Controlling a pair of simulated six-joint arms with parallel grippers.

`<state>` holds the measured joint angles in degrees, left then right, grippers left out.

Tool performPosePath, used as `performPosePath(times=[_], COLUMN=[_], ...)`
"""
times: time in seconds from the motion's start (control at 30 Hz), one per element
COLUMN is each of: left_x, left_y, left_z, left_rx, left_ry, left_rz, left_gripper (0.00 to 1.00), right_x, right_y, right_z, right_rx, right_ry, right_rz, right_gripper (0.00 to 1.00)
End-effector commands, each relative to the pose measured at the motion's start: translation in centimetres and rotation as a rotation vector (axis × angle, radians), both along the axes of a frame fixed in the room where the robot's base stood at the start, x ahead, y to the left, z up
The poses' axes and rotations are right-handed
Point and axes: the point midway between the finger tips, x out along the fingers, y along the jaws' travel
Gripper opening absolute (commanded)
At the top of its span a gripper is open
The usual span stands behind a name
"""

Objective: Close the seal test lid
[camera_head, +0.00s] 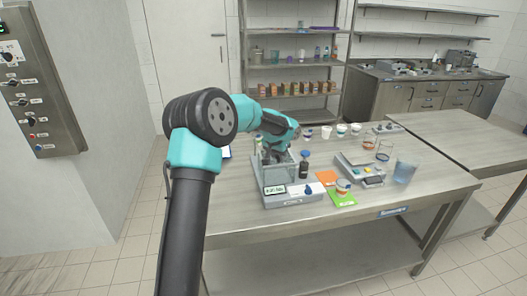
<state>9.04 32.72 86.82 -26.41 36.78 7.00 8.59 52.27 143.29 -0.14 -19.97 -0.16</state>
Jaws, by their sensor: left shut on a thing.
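The seal test machine (293,201) is a grey box with a small display and a control panel at its front, near the front left of the table. A grey, partly see-through chamber or lid part (280,174) stands on it. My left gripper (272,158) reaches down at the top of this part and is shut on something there. What it holds is too small and too covered by the gripper to make out. How far the lid is open cannot be told. My right gripper is not in view.
A dark bottle (304,168) stands just right of the machine. White cups stand at the back.

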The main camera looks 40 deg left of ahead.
Motion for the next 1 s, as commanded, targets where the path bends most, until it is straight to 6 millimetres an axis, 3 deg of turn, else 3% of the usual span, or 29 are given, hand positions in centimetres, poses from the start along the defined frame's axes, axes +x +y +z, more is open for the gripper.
performPosePath(times=[0.3, 0.33, 0.6, 1.0], left_x=[-0.2, -0.2, -0.1, -0.4], left_y=[-0.7, -0.7, -0.6, -0.5], left_z=[-0.2, -0.2, -0.1, 0.8], left_rx=[-0.004, -0.004, -0.003, -0.002], left_ry=[0.009, 0.009, 0.006, 0.002], left_rz=[-0.005, -0.005, -0.004, -0.003], left_gripper=[0.00, 0.34, 0.59, 0.59], right_x=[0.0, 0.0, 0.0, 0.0], right_y=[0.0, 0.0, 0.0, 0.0], right_z=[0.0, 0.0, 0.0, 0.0], right_rx=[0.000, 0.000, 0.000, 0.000], right_ry=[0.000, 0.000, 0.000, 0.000], right_rz=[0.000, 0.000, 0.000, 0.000], right_gripper=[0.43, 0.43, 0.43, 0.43])
